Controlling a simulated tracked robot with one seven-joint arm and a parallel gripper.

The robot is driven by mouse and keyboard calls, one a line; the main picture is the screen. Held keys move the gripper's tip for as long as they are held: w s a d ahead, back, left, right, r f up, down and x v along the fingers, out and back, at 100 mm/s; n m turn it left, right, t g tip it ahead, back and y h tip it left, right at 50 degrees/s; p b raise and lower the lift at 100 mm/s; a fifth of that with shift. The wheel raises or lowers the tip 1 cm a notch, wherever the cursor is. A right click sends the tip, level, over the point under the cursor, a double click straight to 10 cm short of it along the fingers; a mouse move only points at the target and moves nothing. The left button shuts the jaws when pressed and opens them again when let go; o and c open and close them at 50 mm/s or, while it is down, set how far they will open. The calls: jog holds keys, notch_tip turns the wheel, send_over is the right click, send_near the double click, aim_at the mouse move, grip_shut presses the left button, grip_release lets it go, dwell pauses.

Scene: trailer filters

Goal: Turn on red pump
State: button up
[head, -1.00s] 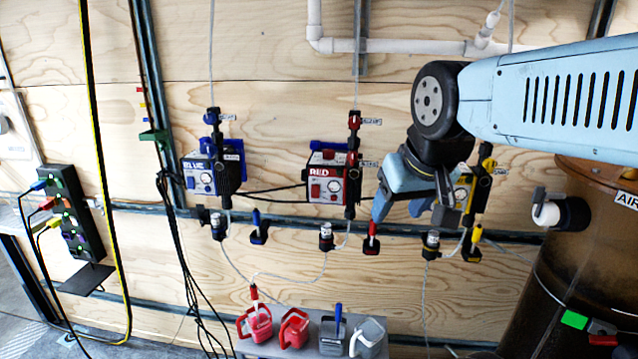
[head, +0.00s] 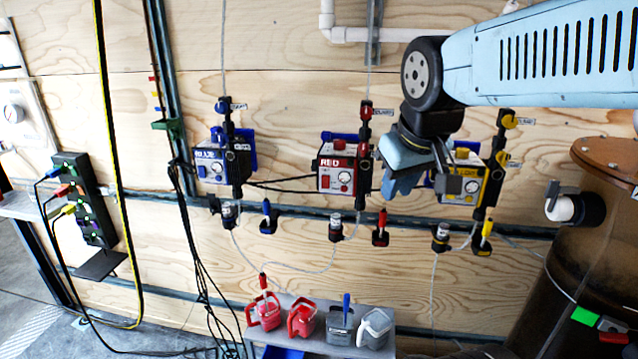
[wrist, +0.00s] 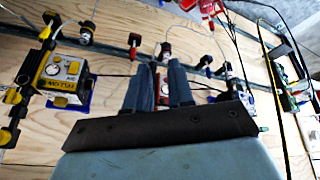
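The red pump (head: 332,178) is a white and red box marked RED, with a dial and a red button on its front, mounted on the plywood wall. My gripper (head: 392,190) is just right of it in the head view, between the red pump and the yellow pump (head: 463,186). In the wrist view, which sees the wall upside down, my gripper (wrist: 160,72) has its two blue fingers apart with a narrow gap. A small pale and red part shows in that gap; the fingers hide most of what lies behind. I see nothing held.
The blue pump (head: 211,165) is on the left. Black valve columns with coloured handles stand beside the pumps. A shelf with red and grey jugs (head: 301,318) is below. A power strip (head: 85,200) with coloured plugs hangs far left. A brown tank (head: 595,250) is at right.

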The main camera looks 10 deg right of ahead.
jog(key=w+a+n, duration=0.1)
jog(key=w, duration=0.1)
jog(key=w+a+n, duration=0.1)
jog(key=w+n, duration=0.1)
jog(key=w, duration=0.1)
jog(key=w+a+n, duration=0.1)
jog(key=w+n, duration=0.1)
jog(key=w, duration=0.1)
jog(key=shift+w+a+r+g+h, duration=0.1)
jog(key=shift+w+r+g+h, duration=0.2)
jog(key=shift+g, duration=0.1)
grip_shut()
jog(key=w+a+f+n, duration=0.2)
jog(key=w+a+n, duration=0.4)
jog(key=w, duration=0.4)
jog(key=shift+w+a+f+n+g+h, duration=0.2)
jog(key=shift+f+n+g+h, duration=0.1)
jog(key=shift+n+g, duration=0.1)
